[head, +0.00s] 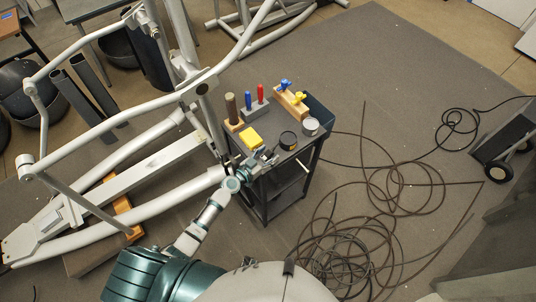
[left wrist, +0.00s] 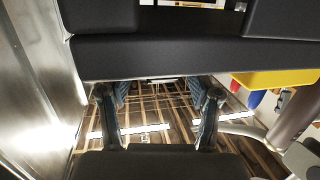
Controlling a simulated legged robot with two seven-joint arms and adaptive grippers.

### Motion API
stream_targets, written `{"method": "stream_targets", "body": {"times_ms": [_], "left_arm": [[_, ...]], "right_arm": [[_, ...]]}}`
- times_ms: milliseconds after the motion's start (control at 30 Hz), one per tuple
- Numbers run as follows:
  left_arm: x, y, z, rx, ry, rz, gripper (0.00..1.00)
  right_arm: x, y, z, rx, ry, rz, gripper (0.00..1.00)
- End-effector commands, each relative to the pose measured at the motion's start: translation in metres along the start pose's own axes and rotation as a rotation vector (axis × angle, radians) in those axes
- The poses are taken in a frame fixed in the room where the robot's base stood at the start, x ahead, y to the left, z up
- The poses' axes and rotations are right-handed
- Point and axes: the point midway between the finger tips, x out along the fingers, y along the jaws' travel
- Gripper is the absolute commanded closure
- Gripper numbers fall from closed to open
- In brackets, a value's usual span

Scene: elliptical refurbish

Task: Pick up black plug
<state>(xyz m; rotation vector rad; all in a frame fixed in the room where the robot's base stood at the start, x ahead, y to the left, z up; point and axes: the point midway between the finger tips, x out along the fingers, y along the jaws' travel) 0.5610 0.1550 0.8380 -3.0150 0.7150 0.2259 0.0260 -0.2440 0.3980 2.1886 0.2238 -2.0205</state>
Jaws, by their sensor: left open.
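My left gripper (head: 262,160) is at the front left edge of a small black cart (head: 290,186), beside a yellow item on its top. In the left wrist view the two fingers (left wrist: 158,110) stand apart, with nothing visibly held between them. A round black object (head: 288,140) lies on the cart top, right of the gripper; I cannot tell whether it is the plug. No black plug can be made out with certainty in either view. My right gripper is not in view.
The cart also holds a yellow item (head: 250,138), a silver tin (head: 310,126), and blue and red handled tools in blocks (head: 257,106). A grey elliptical frame (head: 150,205) stands close at left. Black cable (head: 345,250) coils on the floor at right.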

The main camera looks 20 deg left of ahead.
Motion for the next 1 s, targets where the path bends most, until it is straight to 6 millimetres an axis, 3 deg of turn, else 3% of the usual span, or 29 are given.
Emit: {"method": "stream_targets", "body": {"times_ms": [100, 367, 600, 1000], "left_arm": [[0.0119, 0.0002, 0.0009, 0.000, -0.001, 0.000, 0.37], [0.0131, 0.0006, 0.0011, 0.001, -0.001, 0.001, 0.40], [0.0132, 0.0004, 0.0013, 0.001, -0.001, 0.001, 1.00], [0.0126, 0.0008, -0.0019, 0.001, -0.001, 0.002, 1.00]], "right_arm": [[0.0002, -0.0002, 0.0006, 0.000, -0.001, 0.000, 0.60], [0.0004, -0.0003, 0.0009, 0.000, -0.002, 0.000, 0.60], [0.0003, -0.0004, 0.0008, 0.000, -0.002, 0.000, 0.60], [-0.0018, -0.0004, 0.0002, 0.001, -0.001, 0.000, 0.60]]}}
